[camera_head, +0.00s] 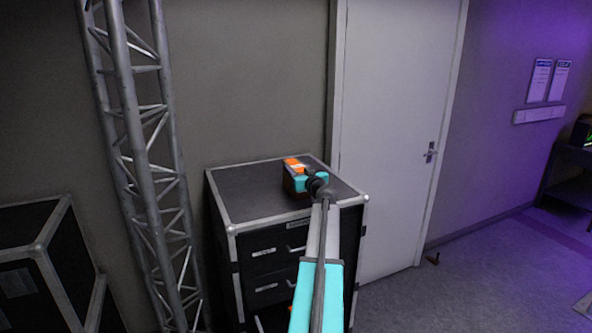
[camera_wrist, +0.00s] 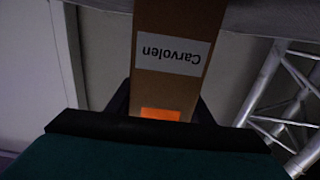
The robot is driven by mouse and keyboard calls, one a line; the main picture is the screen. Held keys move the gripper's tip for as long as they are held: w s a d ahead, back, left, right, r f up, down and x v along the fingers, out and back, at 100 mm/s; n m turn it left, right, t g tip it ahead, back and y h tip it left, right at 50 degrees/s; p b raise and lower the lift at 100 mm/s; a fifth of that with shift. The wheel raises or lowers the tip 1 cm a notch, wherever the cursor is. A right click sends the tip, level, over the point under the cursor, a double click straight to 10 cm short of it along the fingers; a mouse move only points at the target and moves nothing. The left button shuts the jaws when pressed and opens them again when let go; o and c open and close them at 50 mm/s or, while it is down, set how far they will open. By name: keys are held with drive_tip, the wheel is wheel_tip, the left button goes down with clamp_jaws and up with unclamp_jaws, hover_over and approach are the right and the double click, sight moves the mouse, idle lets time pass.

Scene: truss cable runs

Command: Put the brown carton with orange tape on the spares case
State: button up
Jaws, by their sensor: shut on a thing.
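The brown carton (camera_wrist: 180,85) with orange tape (camera_wrist: 160,114) and a white "Carvolen" label is between my gripper's fingers in the wrist view, upside down there. In the head view the carton (camera_head: 290,184) is over the top of a black case with metal edges (camera_head: 250,192), near the middle of its top. My gripper (camera_head: 305,182) is shut on the carton and hides its right part. I cannot tell whether the carton's underside touches the case top. The small plate on the case front is too small to read.
A metal truss (camera_head: 145,150) stands just left of the case. Another black case (camera_head: 40,265) is at the lower left. A white door (camera_head: 390,130) is behind on the right. The case top around the carton is clear. Open floor (camera_head: 480,285) lies to the right.

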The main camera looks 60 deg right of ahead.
drive_tip(key=o, duration=1.5)
drive_tip(key=shift+s+a, duration=0.1)
drive_tip(key=shift+b+v, duration=1)
drive_tip(key=shift+v, duration=4.85)
